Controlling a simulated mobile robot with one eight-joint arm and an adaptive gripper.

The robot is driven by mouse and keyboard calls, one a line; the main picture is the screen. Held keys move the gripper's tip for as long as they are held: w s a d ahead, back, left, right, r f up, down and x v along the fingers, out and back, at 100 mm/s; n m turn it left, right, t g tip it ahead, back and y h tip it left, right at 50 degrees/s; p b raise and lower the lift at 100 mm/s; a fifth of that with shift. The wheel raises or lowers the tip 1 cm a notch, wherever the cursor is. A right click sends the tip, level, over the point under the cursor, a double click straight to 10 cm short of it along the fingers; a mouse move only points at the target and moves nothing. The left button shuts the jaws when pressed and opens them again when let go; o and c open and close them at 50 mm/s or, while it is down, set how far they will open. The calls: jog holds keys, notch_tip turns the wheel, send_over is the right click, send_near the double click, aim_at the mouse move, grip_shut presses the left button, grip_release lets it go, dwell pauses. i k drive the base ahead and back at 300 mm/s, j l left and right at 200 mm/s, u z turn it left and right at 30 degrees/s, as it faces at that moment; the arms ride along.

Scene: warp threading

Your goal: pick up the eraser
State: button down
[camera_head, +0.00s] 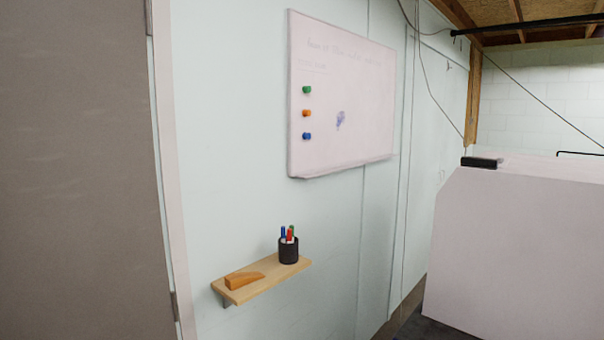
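What looks like the eraser is an orange-brown, wedge-shaped block (244,280). It lies on the left part of a small light-wood shelf (270,276) fixed to the wall. A black cup (288,251) holding several coloured markers (288,234) stands on the right part of the same shelf, with a gap between it and the block. A whiteboard (345,140) with a blue-purple scribble (340,120) hangs above the shelf. My gripper is not in this view.
Green, orange and blue round magnets sit on the whiteboard's left side. A grey door-like panel (80,170) fills the left edge. A large pale box-like object (520,250) with a black piece (479,162) on top stands at the right. The space before the shelf looks clear.

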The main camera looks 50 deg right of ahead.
aim_at(473, 161)
jog(key=z, duration=2.6)
